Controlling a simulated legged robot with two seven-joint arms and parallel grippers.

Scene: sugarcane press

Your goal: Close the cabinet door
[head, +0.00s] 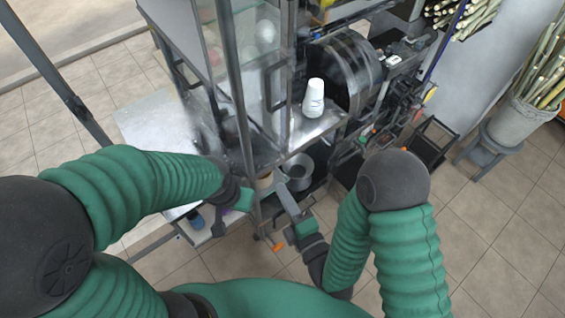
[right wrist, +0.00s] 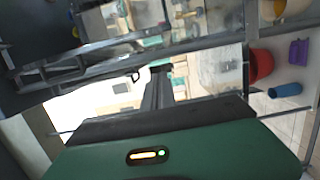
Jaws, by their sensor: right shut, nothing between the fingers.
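The glass-walled cabinet (head: 236,100) with dark metal frame posts stands at the upper middle of the head view. A dark handle (head: 268,88) shows on its glass front; how far the door stands open I cannot tell. My right gripper (head: 282,192) is shut and empty, pointing up at the front of the stand below the cabinet. In the right wrist view its fingers (right wrist: 157,88) point toward grey metal frame bars (right wrist: 130,58); contact is unclear. My left gripper (head: 245,198) is at the stand's left front; its fingers are not clear.
A metal pot (head: 297,172) sits on the shelf below. The press machinery (head: 345,75) is to the right. A bucket of cane (head: 522,122) stands at far right. Tiled floor is clear at lower right.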

